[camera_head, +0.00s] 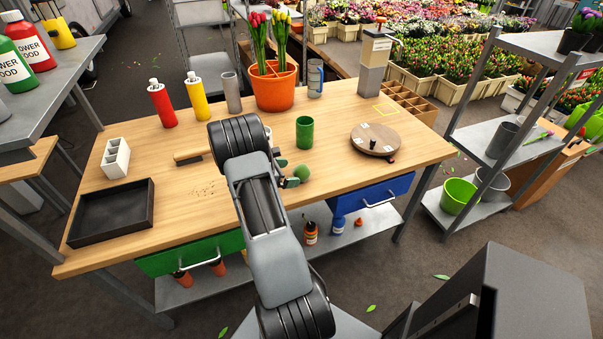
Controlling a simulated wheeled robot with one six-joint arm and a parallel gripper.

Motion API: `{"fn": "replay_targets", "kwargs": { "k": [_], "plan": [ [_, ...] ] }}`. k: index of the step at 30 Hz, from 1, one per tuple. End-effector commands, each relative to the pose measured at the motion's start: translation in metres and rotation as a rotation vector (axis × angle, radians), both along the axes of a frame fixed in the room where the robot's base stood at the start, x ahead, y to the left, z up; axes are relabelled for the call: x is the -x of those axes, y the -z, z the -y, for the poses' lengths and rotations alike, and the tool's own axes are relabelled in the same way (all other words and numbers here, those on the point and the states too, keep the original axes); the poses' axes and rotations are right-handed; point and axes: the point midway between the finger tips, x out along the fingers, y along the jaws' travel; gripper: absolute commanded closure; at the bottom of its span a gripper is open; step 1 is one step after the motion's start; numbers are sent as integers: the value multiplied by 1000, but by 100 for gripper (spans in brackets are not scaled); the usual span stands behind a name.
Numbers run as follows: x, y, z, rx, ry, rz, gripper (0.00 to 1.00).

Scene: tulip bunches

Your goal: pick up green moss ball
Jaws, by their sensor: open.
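The green moss ball (302,172) is a small round ball on the wooden table (225,227), right of my arm and in front of a green cup (304,132). My gripper (291,177) shows as small dark parts at the left side of the ball, with its fingers open. My arm hides most of the gripper. I cannot tell whether the fingers touch the ball or are around it.
A black tray (112,212) and a white divided holder (116,158) stand at left. A round wooden board (375,141) lies at right. Behind are a red bottle (162,104), a yellow bottle (196,97) and an orange pot (272,90) with tulips.

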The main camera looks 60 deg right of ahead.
Motion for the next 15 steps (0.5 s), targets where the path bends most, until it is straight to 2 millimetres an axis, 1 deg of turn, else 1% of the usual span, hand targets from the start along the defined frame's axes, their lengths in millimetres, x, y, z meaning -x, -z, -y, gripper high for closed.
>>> {"fn": "replay_targets", "kwargs": {
  "k": [6,10,15],
  "plan": [
    [19,9,21,-2,5,-1,0],
    [25,15,32,0,3,0,0],
    [28,17,37,0,1,0,0]
  ]
}}
